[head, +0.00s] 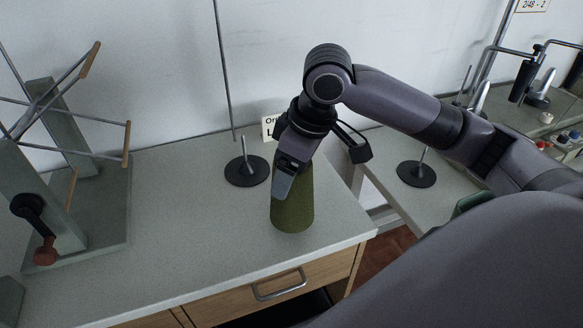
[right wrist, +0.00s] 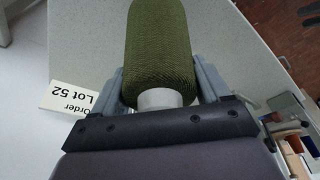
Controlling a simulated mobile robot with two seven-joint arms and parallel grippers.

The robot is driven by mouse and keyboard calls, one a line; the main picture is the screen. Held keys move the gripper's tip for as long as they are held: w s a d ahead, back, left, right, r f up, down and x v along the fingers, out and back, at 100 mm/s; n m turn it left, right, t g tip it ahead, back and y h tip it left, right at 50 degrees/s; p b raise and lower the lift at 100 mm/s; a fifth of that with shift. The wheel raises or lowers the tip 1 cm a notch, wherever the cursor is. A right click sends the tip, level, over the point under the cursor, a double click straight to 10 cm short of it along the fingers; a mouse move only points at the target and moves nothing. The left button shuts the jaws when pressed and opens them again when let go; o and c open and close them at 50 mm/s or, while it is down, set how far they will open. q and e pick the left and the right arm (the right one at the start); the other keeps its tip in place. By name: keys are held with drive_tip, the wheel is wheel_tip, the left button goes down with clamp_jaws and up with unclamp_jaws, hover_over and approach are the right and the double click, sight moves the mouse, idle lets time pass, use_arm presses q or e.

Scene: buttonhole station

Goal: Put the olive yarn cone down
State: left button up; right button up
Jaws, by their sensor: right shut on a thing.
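The olive yarn cone (head: 294,208) is upright at the right end of the grey worktop (head: 215,225), close to its front edge. My right gripper (head: 286,184) comes down on it from above and is shut on its upper part. In the right wrist view the olive cone (right wrist: 158,45) sits between the two fingers of the right gripper (right wrist: 162,78), with its pale core end towards the palm. The cone's base is at or just above the worktop; I cannot tell if it touches. My left gripper is not in view.
A black round stand with a spindle (head: 247,170) is left of the cone. A lot card (head: 269,127) stands behind it, also in the right wrist view (right wrist: 72,98). A yarn winder (head: 70,190) fills the left. A gap separates a second table (head: 385,150).

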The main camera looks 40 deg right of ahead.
drive_tip(key=o, duration=1.5)
drive_tip(key=shift+f, duration=0.1)
drive_tip(key=v, duration=1.2)
drive_tip(key=shift+d, duration=0.1)
